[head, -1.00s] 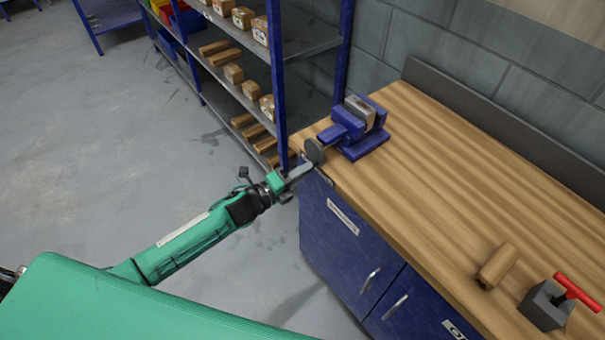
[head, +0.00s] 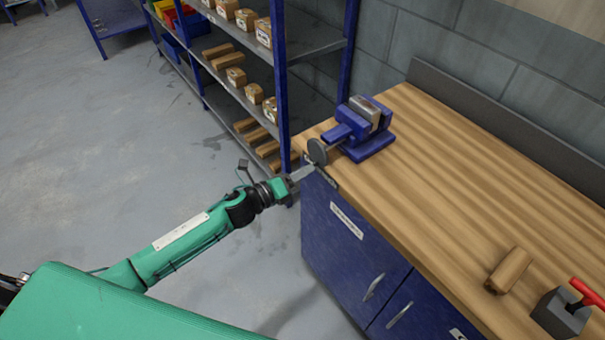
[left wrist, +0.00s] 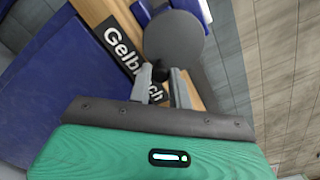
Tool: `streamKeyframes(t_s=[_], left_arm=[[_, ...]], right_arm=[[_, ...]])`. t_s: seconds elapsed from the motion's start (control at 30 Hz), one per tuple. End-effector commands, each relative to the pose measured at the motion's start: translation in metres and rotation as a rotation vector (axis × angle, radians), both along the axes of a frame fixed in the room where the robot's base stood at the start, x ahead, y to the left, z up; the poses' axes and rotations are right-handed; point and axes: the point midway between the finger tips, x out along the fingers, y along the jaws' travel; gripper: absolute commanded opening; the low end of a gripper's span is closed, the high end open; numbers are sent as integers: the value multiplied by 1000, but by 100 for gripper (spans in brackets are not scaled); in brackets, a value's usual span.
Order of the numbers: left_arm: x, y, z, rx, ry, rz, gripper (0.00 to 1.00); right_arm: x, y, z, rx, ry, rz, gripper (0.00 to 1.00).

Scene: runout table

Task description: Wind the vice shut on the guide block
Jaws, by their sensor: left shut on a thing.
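The blue vice (head: 368,145) stands on the far left corner of the wooden bench. A grey and brown block, which looks like the guide block (head: 366,108), sits between its jaws; I cannot tell whether a gap is left. The vice's round grey handwheel (head: 317,151) faces the bench's left edge and shows large in the left wrist view (left wrist: 176,42). My left gripper (head: 308,170) is at the wheel's lower rim. In the left wrist view its fingers (left wrist: 161,80) are shut on the wheel's small black knob (left wrist: 160,71). My right gripper is out of view.
A wooden block (head: 509,270) and a grey block with a red T-handle (head: 562,312) lie at the bench's near right. The bench middle (head: 440,185) is clear. A blue shelf rack (head: 283,80) with boxes stands close behind the left arm.

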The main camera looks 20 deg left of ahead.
Motion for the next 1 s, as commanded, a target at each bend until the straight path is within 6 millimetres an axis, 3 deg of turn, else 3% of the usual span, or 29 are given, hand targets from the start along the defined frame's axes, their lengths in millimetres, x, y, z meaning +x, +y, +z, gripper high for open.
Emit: streamKeyframes(t_s=[0.17,0.37,1.0], left_arm=[[1,2,-2,32,-25,1,0],[5,7,-5,198,-153,2,0],[8,10,-2,315,-246,2,0]], right_arm=[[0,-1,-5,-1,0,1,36],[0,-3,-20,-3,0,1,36],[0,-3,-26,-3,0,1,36]])
